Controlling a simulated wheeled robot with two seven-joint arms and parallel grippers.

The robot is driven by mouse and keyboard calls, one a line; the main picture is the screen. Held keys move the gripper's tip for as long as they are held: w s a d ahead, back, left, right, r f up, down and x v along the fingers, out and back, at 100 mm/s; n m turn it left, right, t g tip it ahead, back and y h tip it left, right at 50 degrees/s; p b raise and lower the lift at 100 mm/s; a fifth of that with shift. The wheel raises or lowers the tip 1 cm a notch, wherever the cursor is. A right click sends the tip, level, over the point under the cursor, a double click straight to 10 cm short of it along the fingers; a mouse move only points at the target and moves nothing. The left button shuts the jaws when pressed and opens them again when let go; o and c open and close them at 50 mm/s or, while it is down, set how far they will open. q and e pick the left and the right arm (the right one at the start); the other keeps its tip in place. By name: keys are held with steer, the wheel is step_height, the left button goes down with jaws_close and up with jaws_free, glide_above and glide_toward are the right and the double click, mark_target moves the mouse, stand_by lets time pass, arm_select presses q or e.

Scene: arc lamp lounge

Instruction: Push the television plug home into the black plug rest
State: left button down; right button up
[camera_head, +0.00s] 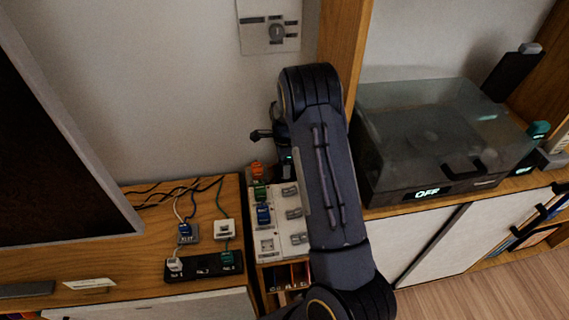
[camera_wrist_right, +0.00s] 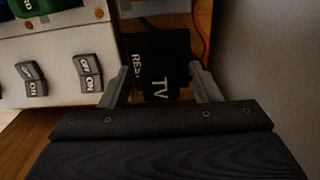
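In the right wrist view, a black plug marked TV (camera_wrist_right: 161,88) sits in front of a black plug rest (camera_wrist_right: 138,68), whose lettering is partly covered. How deep the plug sits in the rest cannot be told. My right gripper (camera_wrist_right: 161,80) has its two grey fingers apart, one on each side of the plug. A narrow gap shows between the left finger and the plug's face, and contact on the right side is unclear. In the head view my right arm hides the plug, the rest and the fingertips. My left gripper is not in view.
A white switched power strip (camera_head: 268,243) with orange, green and blue plugs lies beside my arm. To its left are a black socket strip (camera_head: 204,269) and a grey rest (camera_head: 194,234). A clear-lidded box (camera_head: 440,120) reading OFF stands right. A wall is close behind.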

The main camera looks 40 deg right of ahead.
step_height(320, 180, up, 8)
steer(key=shift+f+p, duration=0.1)
steer(key=shift+p, duration=0.3)
stand_by(0.6)
steer(key=shift+r, duration=0.2)
steer(key=s+a+r+n+t+y+p, duration=0.1)
steer(key=s+a+r+n+p, duration=0.1)
steer(key=s+a+r+n, duration=0.35)
steer(key=s+a+r+n+t+y+p, duration=0.1)
steer(key=s+a+r+n+p, duration=0.15)
steer(key=r, duration=0.55)
steer(key=s+a+r+n+t+y+p, duration=0.1)
steer(key=s+a+r+n+t, duration=0.15)
steer(key=s+a+r, duration=0.35)
steer(key=s+a+r+n+p, duration=0.2)
steer(key=s+a+n, duration=0.2)
steer(key=s+n, duration=0.1)
steer(key=s+a+r+n+t+p, duration=0.1)
steer(key=s+a+r+n+p, duration=0.1)
steer(key=s+n, duration=0.4)
steer(key=shift+s+a+r+y, duration=0.4)
steer(key=shift+s+a+r, duration=0.15)
steer(key=shift+s+a, duration=0.45)
